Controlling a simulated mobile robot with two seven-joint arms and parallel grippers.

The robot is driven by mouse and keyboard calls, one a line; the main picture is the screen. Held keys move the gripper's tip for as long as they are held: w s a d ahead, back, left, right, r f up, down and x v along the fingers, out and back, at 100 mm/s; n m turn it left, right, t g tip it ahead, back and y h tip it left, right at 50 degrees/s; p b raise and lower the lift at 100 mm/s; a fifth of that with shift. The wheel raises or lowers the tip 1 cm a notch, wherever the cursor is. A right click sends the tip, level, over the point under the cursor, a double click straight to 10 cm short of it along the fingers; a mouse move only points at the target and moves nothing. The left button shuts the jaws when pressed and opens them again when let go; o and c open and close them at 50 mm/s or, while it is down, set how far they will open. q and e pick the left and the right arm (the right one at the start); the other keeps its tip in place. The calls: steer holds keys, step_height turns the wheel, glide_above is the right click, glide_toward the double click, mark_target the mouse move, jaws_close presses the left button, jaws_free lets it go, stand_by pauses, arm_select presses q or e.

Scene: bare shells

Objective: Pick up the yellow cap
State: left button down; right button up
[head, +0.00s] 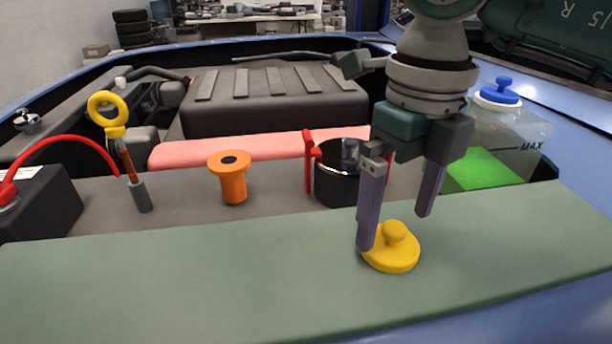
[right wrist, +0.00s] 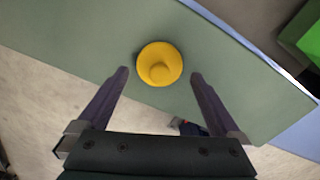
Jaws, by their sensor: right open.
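The yellow cap (head: 391,252) lies on the green mat (head: 200,285) along the front edge of the engine bay. It is a flat disc with a round knob on top, knob up. My right gripper (head: 396,232) is open and empty, pointing down just above and behind the cap, with one finger overlapping the cap's left edge in the head view. In the right wrist view the cap (right wrist: 159,64) sits just beyond and between the open fingertips of my right gripper (right wrist: 158,72). I cannot tell whether a finger touches it. My left gripper is not in view.
Behind the mat stand an orange flanged cylinder (head: 232,180), a black pot with a red handle (head: 337,185), and a yellow-ringed dipstick (head: 122,140). A clear tank with a blue cap (head: 497,92) stands at right. The mat's left part is clear.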

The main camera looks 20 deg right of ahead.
mark_target(395, 250)
step_height(395, 250, down, 2)
steer(key=shift+f, duration=0.2)
steer(key=c, duration=1.2)
steer(key=shift+r, duration=0.1)
